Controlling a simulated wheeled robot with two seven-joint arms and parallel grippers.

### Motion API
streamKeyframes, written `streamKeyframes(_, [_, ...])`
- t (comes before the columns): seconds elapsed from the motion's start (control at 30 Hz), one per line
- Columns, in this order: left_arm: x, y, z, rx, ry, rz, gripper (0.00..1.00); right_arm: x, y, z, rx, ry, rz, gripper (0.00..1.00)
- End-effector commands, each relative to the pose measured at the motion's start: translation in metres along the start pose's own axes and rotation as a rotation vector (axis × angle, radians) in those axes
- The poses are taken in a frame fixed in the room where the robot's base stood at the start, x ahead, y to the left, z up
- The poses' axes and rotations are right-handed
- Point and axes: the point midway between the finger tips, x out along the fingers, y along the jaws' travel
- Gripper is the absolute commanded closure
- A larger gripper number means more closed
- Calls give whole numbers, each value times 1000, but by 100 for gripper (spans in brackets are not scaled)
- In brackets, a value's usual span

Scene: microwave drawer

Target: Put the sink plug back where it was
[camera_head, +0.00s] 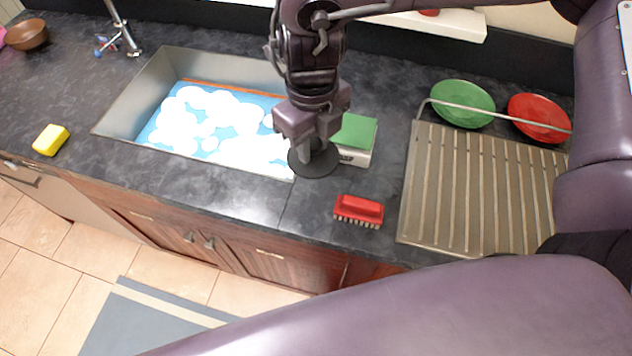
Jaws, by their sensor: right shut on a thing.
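My right gripper (313,144) points down at the right edge of the sink (140,100). It is shut on the dark grey round sink plug (314,166), holding its upright middle part. The plug's flat disc is level and at or just above the dark counter; I cannot tell whether it touches. The steel sink has blue water and white foam in it, which hide its drain. My left gripper is not in view.
A green-topped white box (356,138) stands right beside the plug. A red brush (359,210) lies in front of it. A dish rack (480,190) with a green plate (462,104) and a red plate (538,117) is at right. A yellow sponge (51,140) and tap (122,32) are left.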

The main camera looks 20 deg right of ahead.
Motion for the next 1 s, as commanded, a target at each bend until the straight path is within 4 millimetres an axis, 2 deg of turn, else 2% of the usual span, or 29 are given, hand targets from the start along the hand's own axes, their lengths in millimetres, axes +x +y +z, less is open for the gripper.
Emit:
streamKeyframes(0.1, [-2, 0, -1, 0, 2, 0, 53, 32, 1, -1, 2, 7, 4, 97])
streamKeyframes(0.33, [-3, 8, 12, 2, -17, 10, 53, 80, 1, -1, 3, 4, 3, 97])
streamKeyframes(0.57, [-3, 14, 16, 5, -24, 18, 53, 99, 0, 0, 2, 1, 1, 97])
streamKeyframes(0.8, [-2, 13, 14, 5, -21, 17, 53, 128, 0, 0, 2, 1, 1, 97])
streamKeyframes(1.0, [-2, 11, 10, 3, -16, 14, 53, 130, 0, 1, 0, -2, -1, 97])
